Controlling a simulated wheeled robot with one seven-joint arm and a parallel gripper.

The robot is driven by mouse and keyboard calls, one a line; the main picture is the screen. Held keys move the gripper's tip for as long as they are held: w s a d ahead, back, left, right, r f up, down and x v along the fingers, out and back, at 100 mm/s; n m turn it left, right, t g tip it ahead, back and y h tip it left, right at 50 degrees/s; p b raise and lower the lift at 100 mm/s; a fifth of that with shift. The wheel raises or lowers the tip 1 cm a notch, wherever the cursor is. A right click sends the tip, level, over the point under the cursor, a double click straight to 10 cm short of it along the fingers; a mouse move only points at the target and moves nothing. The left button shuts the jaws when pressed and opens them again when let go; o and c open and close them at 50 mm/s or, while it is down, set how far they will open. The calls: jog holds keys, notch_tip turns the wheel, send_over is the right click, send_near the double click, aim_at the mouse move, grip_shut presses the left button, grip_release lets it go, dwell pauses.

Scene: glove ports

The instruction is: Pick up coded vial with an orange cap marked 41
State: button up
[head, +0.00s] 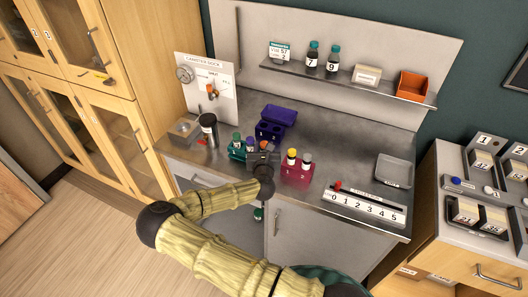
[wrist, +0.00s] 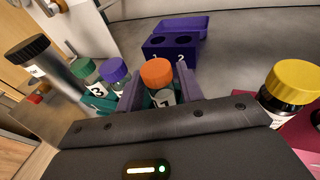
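The orange-capped vial (wrist: 157,73) stands upright between the two fingers of my gripper (wrist: 160,88) in the wrist view. Its white label is partly hidden behind the gripper body; a mark like a 7 shows, and I cannot read 41. The fingers are apart, one on each side of the vial, with a small gap visible. In the head view my gripper (head: 263,158) is over the counter between the teal rack (head: 236,154) and the maroon rack (head: 296,179), and hides most of this vial. What holds the vial's base is hidden.
A green-capped vial (wrist: 84,69) and a purple-capped vial (wrist: 113,70) stand just left. A yellow-capped vial (wrist: 292,82) is at right in the maroon rack. A black-lidded cylinder (head: 208,125) stands left. Counter at right is partly clear.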

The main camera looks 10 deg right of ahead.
dwell(0.3)
jog(key=c, duration=0.7)
jog(key=shift+c, duration=0.2)
notch_tip(320, 180, up, 10)
jog(key=shift+b, duration=0.8)
